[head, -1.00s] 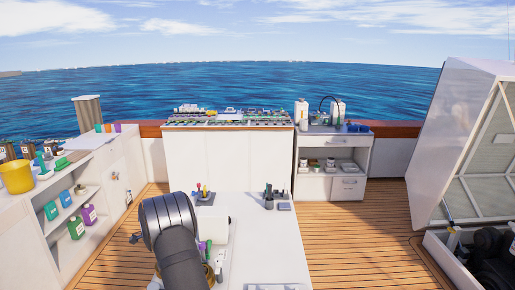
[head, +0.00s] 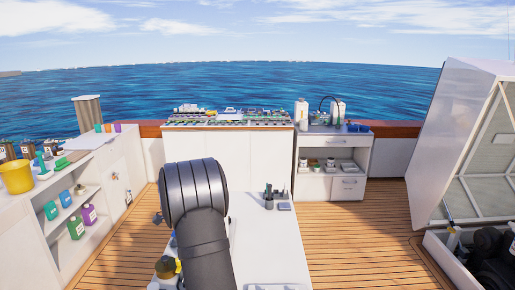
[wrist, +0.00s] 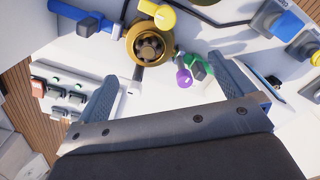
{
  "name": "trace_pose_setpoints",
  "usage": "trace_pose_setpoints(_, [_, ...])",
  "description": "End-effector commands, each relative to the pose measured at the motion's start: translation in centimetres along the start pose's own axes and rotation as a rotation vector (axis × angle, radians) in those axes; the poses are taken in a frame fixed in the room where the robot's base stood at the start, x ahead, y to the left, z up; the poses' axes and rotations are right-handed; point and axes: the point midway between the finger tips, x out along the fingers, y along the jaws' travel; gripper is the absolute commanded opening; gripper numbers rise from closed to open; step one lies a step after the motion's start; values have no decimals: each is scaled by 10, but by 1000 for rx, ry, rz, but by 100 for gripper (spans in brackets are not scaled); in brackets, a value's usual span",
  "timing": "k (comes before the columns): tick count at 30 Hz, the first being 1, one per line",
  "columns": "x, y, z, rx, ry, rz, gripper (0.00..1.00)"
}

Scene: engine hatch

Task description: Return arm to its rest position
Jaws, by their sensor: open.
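My arm (head: 200,215) rises in front of the white worktop in the head view, with its dark rounded joint upright near the middle left. My gripper (wrist: 165,92) shows in the wrist view with its two grey fingers wide apart. Nothing is held between them. Beyond the fingers is a brass-coloured round fitting (wrist: 150,45) with a yellow handle, and a purple knob (wrist: 184,77) beside a green one. The gripper itself is hidden behind my arm in the head view.
A white worktop (head: 265,245) lies under my arm. White shelves (head: 75,225) with bottles and a yellow bucket (head: 17,177) stand at left. An open white hatch (head: 465,145) stands at right over dark machinery (head: 495,250). The wooden deck (head: 360,230) between is clear.

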Motion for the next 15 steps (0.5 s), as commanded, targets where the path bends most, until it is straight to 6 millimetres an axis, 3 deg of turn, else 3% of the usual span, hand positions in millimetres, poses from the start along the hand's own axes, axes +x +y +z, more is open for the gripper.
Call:
trace_pose_setpoints(4, [-6,28,-14,4,0,0,99])
trace_pose_setpoints(15, [74,26,-13,0,-1,3,99])
